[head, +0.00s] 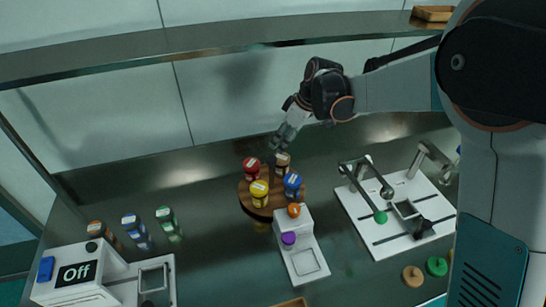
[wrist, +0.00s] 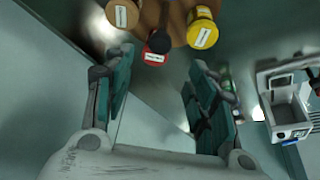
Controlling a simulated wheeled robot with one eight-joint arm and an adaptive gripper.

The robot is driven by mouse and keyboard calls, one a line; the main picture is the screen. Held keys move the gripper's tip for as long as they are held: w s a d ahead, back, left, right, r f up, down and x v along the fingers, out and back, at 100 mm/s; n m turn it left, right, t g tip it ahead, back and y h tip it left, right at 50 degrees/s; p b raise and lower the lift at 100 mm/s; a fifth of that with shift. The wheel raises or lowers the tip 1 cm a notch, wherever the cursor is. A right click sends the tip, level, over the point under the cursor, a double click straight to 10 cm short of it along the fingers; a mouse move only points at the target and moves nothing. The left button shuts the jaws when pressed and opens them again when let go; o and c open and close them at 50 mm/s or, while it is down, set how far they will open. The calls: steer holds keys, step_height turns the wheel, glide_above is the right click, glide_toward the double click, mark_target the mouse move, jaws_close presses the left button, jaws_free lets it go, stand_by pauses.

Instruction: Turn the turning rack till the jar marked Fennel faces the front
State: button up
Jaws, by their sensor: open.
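The turning rack (head: 246,205) is a round wooden disc near the middle of the counter. It bears a red jar (head: 251,168), a brown jar (head: 283,162), a blue jar (head: 292,184) and a yellow jar (head: 259,192). The yellow one stands at the front in the head view. Their white labels are too small to read, so I cannot tell which is Fennel. My gripper (head: 280,143) is behind and above the rack, open and empty. In the wrist view my open fingers (wrist: 162,98) lie below the rack's edge (wrist: 178,22), apart from the jars.
A white stepped block (head: 303,262) with orange and purple knobs stands just in front of the rack. A white board with black levers (head: 390,235) is to the right. A shelf (head: 190,50) runs above.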

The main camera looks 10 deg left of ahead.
mark_target(272, 159)
steer(key=b+x, duration=0.2)
steer(key=x, duration=0.8)
steer(key=shift+f, duration=0.15)
steer(key=shift+c, duration=0.6)
jaws_close()
